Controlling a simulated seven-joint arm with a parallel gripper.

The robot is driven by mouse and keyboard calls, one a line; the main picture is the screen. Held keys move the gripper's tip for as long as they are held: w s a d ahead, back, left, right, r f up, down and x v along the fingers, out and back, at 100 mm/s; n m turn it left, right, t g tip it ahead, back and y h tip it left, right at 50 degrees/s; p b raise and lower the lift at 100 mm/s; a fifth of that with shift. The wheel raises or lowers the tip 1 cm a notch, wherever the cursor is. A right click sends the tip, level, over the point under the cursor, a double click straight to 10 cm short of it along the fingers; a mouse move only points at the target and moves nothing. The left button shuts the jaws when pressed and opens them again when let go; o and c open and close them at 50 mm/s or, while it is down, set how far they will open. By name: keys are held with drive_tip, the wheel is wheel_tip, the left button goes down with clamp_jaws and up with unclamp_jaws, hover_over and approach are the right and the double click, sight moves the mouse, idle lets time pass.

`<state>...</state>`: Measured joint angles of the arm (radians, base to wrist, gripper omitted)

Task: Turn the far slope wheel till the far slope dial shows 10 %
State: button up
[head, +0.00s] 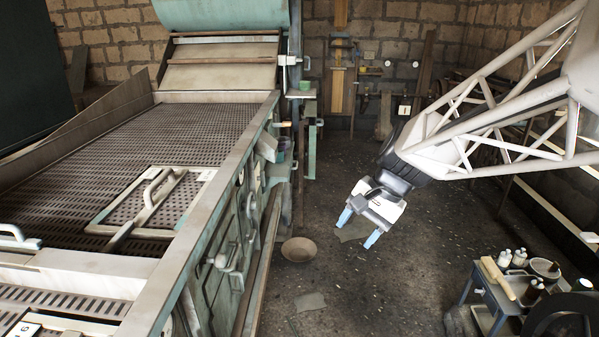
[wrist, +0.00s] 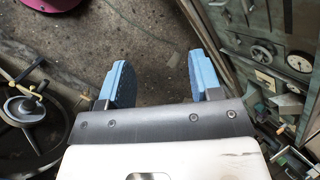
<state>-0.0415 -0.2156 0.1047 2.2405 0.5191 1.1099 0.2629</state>
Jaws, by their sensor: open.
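My gripper (head: 358,229) hangs open and empty over the floor, to the right of the long green machine (head: 208,292). Its two blue fingers stand well apart in the wrist view (wrist: 160,75), with bare floor between them. The wrist view shows a small round handwheel (wrist: 263,53) on a green panel at the right, apart from the fingers. Close to it is a pale round dial-like face (wrist: 299,63); its reading is too small to tell. I cannot tell whether these are the far slope wheel and dial. In the head view the machine's side fittings are small and seen edge-on.
A shallow brown pan (head: 299,249) lies on the floor beside the machine. A small bench (head: 475,290) with bottles stands at the lower right. A large spoked wheel (wrist: 25,125) shows at the left of the wrist view. The floor between machine and bench is mostly clear.

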drive_tip(key=w+a+f+m+g+y, duration=0.1)
drive_tip(key=w+a+m+y, duration=0.15)
drive_tip(key=w, duration=0.35)
drive_tip(key=w+a+f+m+y, duration=0.1)
drive_tip(key=w+a+f, duration=0.1)
drive_tip(key=w+a, duration=0.3)
drive_tip(key=m+t+y, duration=0.2)
drive_tip(key=m+y, duration=0.7)
drive_tip(key=m, duration=0.2)
approach(250, 205)
drive_tip(key=w+f, duration=0.3)
drive_tip(key=w, duration=0.1)
drive_tip(key=shift+s+d, duration=0.15)
drive_tip(key=shift+d, duration=0.15)
drive_tip(key=a, duration=0.8)
